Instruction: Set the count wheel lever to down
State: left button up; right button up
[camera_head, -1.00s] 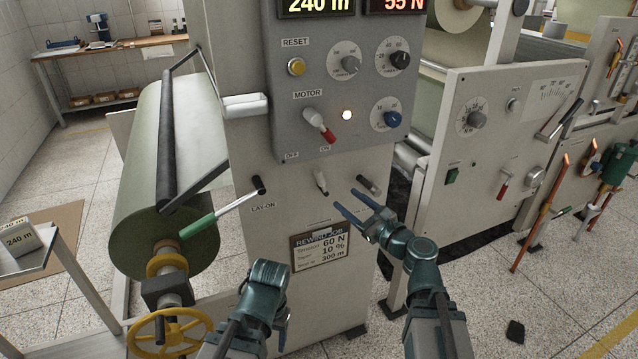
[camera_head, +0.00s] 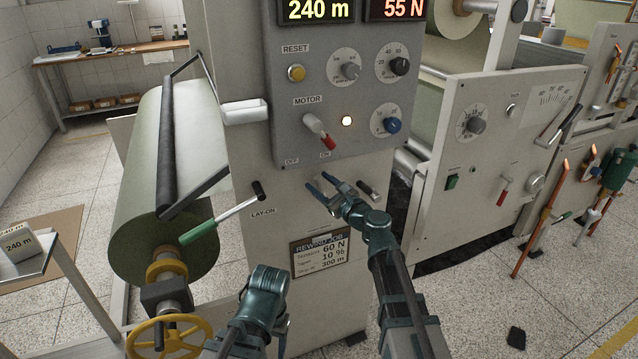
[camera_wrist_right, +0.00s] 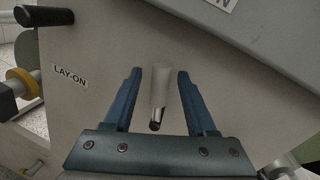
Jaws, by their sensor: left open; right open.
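A small pale lever (camera_wrist_right: 160,85) sits on the grey machine front, below the motor panel. In the right wrist view its wide pale part is at the top and a narrow shiny, dark end at the bottom. No label for it is readable, so I take it to be the count wheel lever. My right gripper (camera_head: 322,182) is open with its blue fingers on either side of the lever, apart from it; it also shows in the right wrist view (camera_wrist_right: 159,73). In the head view the gripper mostly hides the lever. My left gripper (camera_head: 283,332) hangs low at the left, away from it.
The lay-on lever (camera_head: 225,215) with its green grip is to the left. The motor switch (camera_head: 320,130) with its red tip is above. A dark peg (camera_head: 368,188) sticks out just right of my right gripper. The job plate (camera_head: 322,254) is below.

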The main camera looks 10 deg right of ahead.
jog(key=shift+w+a, duration=0.25)
jog(key=shift+w, duration=0.1)
grip_shut()
dwell(1.3)
